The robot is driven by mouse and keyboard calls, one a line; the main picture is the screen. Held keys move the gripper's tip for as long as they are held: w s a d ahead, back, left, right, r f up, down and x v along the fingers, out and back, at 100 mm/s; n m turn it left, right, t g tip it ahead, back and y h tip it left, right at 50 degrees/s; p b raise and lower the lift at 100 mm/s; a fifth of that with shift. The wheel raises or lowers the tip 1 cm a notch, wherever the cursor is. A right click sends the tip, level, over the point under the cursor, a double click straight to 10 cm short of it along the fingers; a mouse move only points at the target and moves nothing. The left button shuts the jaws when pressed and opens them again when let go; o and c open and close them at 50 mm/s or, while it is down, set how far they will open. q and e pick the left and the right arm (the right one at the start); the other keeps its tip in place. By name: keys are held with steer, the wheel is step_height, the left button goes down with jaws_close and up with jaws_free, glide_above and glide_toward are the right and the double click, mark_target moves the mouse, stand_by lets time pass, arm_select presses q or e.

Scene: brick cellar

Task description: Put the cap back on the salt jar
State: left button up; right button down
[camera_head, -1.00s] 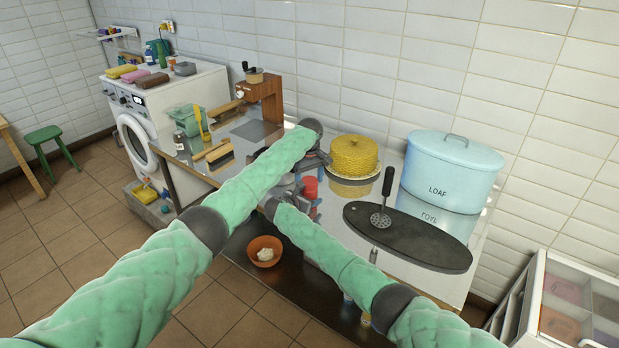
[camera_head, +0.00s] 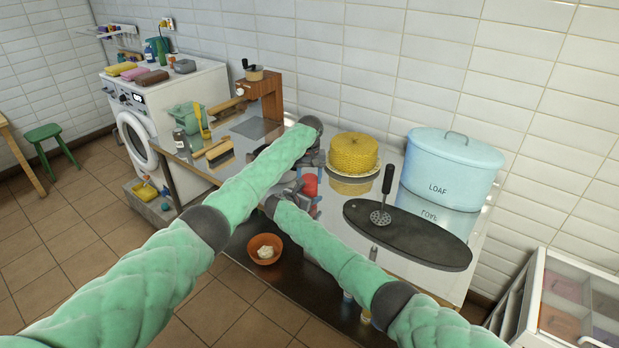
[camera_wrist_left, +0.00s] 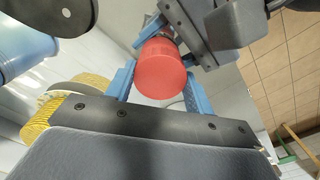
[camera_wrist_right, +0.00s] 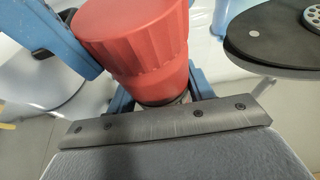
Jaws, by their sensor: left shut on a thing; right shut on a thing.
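The red ribbed cap (camera_wrist_right: 135,40) is directly above the salt jar (camera_wrist_right: 168,101), of which only a narrow strip shows in the right wrist view. I cannot tell whether the cap is fully seated. My left gripper (camera_head: 313,160) is shut on the cap, whose round red top (camera_wrist_left: 160,68) shows between its blue fingers in the left wrist view. My right gripper (camera_head: 293,188) is shut on the jar below the cap. In the head view the cap (camera_head: 309,184) is partly hidden by my grippers, and the jar is mostly hidden.
A dark oval board (camera_head: 425,240) with a masher (camera_head: 383,205) and a blue LOAF bin (camera_head: 450,165) are to the right. Brushes (camera_head: 217,152) and a wooden grinder (camera_head: 262,95) are to the left. An orange bowl (camera_head: 278,242) sits lower down.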

arm_select(q)
steer(key=m, duration=0.4)
steer(key=shift+m, duration=0.3)
steer(key=m, duration=0.4)
steer(key=shift+m, duration=0.3)
steer(key=o, duration=1.1)
steer(key=shift+c, duration=0.2)
steer(key=shift+r, duration=0.1)
steer(key=shift+r, duration=2.1)
steer(key=shift+c, duration=0.4)
